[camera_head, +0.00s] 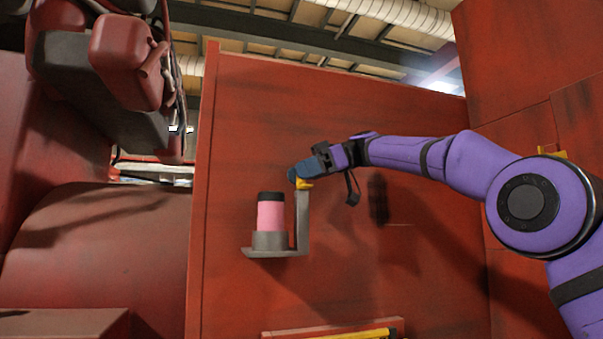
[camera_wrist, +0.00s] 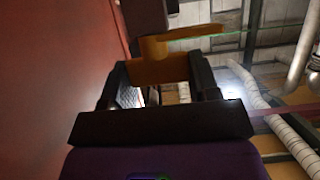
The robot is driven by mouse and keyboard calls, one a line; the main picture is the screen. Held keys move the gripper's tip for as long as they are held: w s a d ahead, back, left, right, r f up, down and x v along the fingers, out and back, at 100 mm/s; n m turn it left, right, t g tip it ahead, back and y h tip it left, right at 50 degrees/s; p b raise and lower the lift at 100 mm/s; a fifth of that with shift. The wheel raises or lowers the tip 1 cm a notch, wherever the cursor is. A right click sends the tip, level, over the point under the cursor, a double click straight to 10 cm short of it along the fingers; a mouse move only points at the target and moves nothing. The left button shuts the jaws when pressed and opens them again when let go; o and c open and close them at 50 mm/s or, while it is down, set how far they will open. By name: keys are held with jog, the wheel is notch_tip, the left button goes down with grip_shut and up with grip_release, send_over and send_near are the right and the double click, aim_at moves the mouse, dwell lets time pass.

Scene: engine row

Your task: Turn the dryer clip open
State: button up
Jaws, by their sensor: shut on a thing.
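The dryer clip is a small yellow piece (camera_head: 304,184) at the top of the grey upright of a bracket (camera_head: 302,222) on the red wall. A pink and black cylinder (camera_head: 271,213), likely the dryer, stands upright in the bracket's grey base. My gripper (camera_head: 300,178) reaches in from the right and is at the clip. In the wrist view the yellow clip (camera_wrist: 160,70) lies between my two dark fingers, and its flat arm (camera_wrist: 195,33) extends to the right beyond them. The gripper is shut on it; the fingers partly hide it in the head view.
The red wall panel (camera_head: 400,260) lies behind the bracket. A yellow bar on a red ledge (camera_head: 335,332) is below. Large dark red machinery (camera_head: 125,65) hangs at the upper left. The wall between the bracket and the ledge is clear.

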jog(key=o, duration=0.9)
jog(key=v, duration=1)
jog(key=shift+w+d, duration=0.1)
jog(key=shift+d, duration=0.3)
